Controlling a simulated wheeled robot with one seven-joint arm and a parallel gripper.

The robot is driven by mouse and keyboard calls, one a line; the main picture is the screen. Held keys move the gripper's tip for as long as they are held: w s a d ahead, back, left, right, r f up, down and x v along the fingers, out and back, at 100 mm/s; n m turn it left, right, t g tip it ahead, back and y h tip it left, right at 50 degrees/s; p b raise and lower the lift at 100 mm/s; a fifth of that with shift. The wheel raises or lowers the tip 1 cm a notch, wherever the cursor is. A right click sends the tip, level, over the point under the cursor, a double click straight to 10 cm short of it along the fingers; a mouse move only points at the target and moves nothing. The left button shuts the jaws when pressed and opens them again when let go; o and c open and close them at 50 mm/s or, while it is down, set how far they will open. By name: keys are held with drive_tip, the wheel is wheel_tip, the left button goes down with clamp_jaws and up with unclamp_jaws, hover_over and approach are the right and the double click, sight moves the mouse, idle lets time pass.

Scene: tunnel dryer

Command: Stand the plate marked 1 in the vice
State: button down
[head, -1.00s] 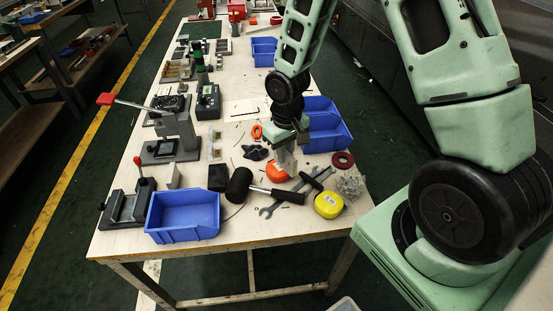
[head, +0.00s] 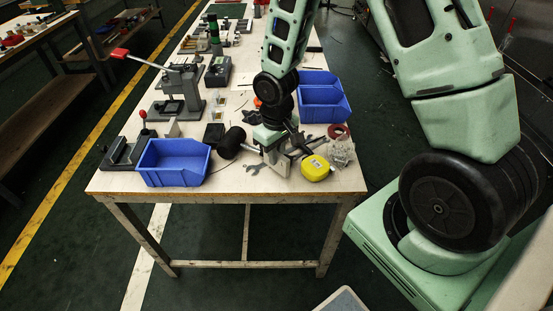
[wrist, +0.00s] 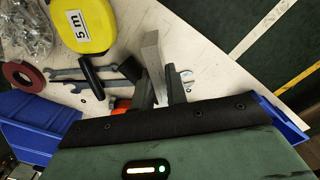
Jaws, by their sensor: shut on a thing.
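My gripper (head: 274,158) is above the front part of the workbench, among loose tools. In the wrist view its dark fingers (wrist: 158,85) are shut on a flat, light-grey metal plate (wrist: 153,58) that sticks out beyond the fingertips. The plate (head: 283,166) also shows below the gripper in the head view. No number is readable on it. The vice (head: 124,153), dark grey with a red-knobbed lever, stands at the bench's front left corner, well to the left of my gripper. Its jaw gap is too small to make out.
A blue bin (head: 174,166) stands right of the vice, with a mallet (head: 231,142) beside it. A yellow tape measure (head: 316,168), wrenches (wrist: 75,73), a red ring (head: 338,131) and a bag of hardware (head: 342,152) lie near my gripper. A lever press (head: 183,88) stands behind the vice.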

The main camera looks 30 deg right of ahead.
sight(276, 169)
drive_tip(key=shift+f, duration=1.3)
drive_tip(key=shift+f, duration=0.1)
drive_tip(key=shift+f, duration=0.1)
drive_tip(key=c, duration=1.4)
unclamp_jaws()
